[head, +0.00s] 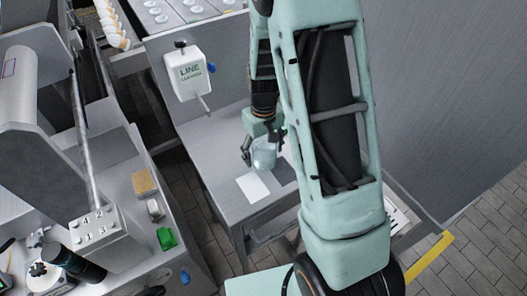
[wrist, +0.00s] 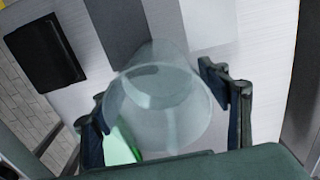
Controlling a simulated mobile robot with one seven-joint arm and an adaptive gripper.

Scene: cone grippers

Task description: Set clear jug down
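The clear jug (head: 264,156) shows in the head view as a pale see-through vessel low over the grey worktable (head: 205,140). In the wrist view the jug (wrist: 165,105) fills the middle, with its open rim toward the camera. My gripper (head: 262,146) has one finger on each side of it. In the wrist view the fingertips of my gripper (wrist: 158,95) appear to touch the jug's sides. A green patch (wrist: 122,148) shows by the jug's lower left. I cannot tell whether the jug's base touches the table.
A white square (head: 253,187) and a dark grey square (head: 284,172) lie on the table beside the jug. A white "LINE" box (head: 188,70) stands at the table's back left. A black object (wrist: 45,52) shows left in the wrist view. A grey wall (head: 440,90) bounds the right.

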